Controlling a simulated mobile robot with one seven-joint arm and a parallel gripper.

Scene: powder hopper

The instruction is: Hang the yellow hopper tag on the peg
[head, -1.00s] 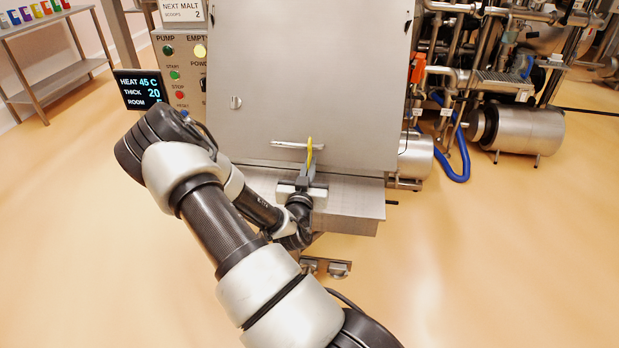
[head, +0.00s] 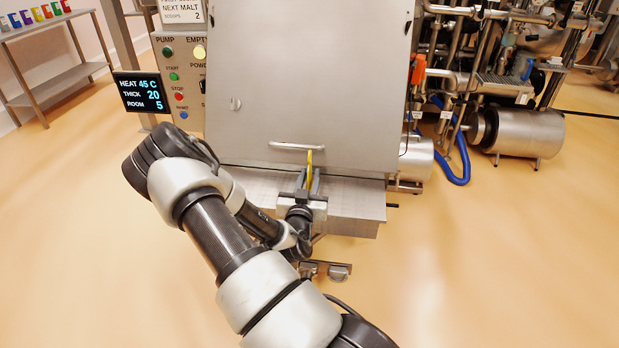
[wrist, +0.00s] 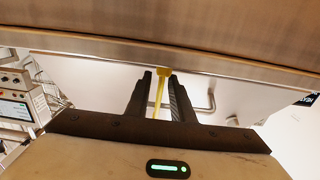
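My gripper (head: 309,180) is shut on the yellow tag (head: 309,164), which I see almost edge-on as a thin upright strip. In the wrist view the tag (wrist: 159,92) stands between the two dark fingers of my gripper (wrist: 160,80), with a wider yellow part at their tips. The gripper is in front of the lower part of the grey hopper panel (head: 310,70), just under its bar handle (head: 294,146). A small round fitting (head: 235,104) sits on the panel's left side; I cannot tell whether it is the peg. No other peg shows clearly.
A steel ledge (head: 355,205) juts out below the panel. A control box (head: 179,80) and a display (head: 142,92) stand to the left. Pipes, a steel tank (head: 530,132) and a blue hose (head: 461,165) are to the right. The floor in front is mostly clear.

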